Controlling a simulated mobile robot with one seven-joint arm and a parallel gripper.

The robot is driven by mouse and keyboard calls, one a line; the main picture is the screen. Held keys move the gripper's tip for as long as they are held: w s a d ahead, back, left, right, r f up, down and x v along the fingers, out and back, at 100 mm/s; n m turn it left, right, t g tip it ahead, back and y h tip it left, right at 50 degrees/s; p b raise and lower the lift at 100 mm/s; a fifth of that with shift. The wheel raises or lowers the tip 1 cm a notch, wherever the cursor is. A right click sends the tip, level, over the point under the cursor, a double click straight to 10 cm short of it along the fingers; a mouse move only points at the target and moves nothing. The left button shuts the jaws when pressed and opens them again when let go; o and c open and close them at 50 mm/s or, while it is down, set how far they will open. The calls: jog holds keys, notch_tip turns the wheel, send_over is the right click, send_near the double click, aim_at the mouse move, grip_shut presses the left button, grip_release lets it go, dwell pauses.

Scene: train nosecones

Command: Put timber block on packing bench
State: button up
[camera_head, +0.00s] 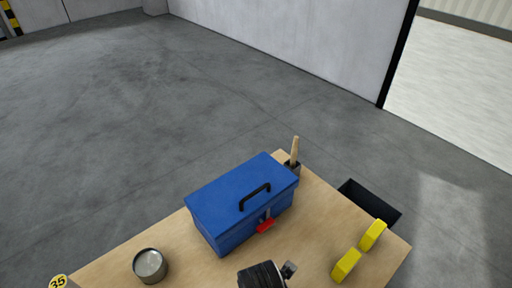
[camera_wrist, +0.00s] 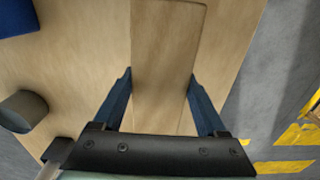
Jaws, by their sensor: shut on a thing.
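The timber block (camera_wrist: 163,45) is a long pale wooden piece running up the middle of the wrist view, between the two blue fingers of my gripper (camera_wrist: 160,76). The gripper is shut on it. The wooden top of the packing bench (camera_wrist: 228,45) lies beneath the block; I cannot tell whether they touch. The bench top also shows in the head view (camera_head: 192,268). Neither the block nor my gripper can be made out clearly in the head view.
On the bench are a blue toolbox (camera_head: 225,205), a grey tin (camera_head: 150,265), a cup with a wooden handle (camera_head: 292,168), two yellow pieces (camera_head: 346,265) and a black ribbed object (camera_head: 260,276). A dark open bin (camera_head: 370,200) stands beyond the right edge. Yellow floor markings (camera_wrist: 290,166) show at lower right.

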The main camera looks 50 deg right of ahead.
notch_tip(320, 180, down, 6)
jog(key=shift+w+f, duration=0.1)
jog(key=shift+f, duration=0.15)
jog(key=shift+f, duration=0.2)
jog(key=o, duration=1.5)
jog(key=shift+r, duration=0.15)
